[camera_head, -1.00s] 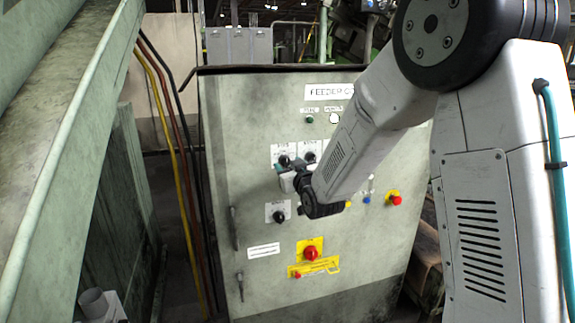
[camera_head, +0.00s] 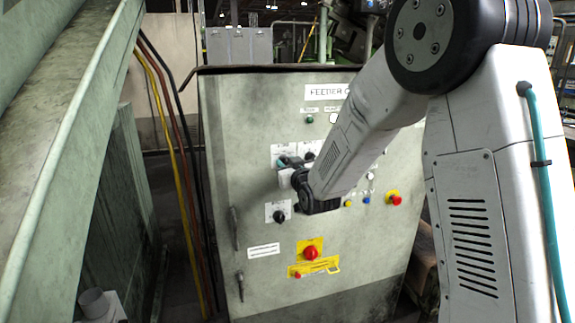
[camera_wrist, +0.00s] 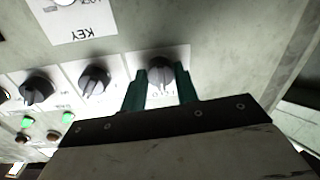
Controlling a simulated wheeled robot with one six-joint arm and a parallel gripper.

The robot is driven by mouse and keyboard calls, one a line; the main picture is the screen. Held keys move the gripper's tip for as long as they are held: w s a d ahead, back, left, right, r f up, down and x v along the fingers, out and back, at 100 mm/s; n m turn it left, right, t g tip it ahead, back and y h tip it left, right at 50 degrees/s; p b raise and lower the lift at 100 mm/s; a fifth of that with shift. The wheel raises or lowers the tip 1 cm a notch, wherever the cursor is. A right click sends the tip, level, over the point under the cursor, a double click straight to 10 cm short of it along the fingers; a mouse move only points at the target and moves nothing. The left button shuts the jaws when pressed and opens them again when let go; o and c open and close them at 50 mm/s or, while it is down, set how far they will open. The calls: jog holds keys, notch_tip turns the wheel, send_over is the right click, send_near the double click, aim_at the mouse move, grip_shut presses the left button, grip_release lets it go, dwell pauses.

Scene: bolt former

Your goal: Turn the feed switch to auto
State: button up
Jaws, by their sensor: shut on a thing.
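The feeder control cabinet (camera_head: 240,130) stands in the middle of the head view. My gripper (camera_head: 287,163) reaches its upper left switch row in the head view. In the wrist view, the green fingers of my gripper (camera_wrist: 161,88) are on both sides of a dark rotary knob (camera_wrist: 161,70), shut on it. This knob sits on a white label plate whose lettering is mostly hidden, so I cannot read its name or setting. In the head view the fingers cover the knob.
Two more dark knobs, one nearer (camera_wrist: 93,80) and one farther (camera_wrist: 37,88), sit beside the held one. A KEY plate (camera_wrist: 85,20) is above them in the wrist view. A red emergency button (camera_head: 311,253) sits lower on the cabinet. Pipes (camera_head: 172,150) run at left.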

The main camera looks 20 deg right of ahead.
jog(key=m, duration=0.4)
jog(key=shift+m+t, duration=0.3)
jog(key=shift+m, duration=2)
jog(key=o, duration=1)
jog(key=shift+s+d+f, duration=0.1)
jog(key=shift+s, duration=1.85)
jog(key=shift+s+d+f, duration=0.1)
jog(key=shift+s, duration=1.85)
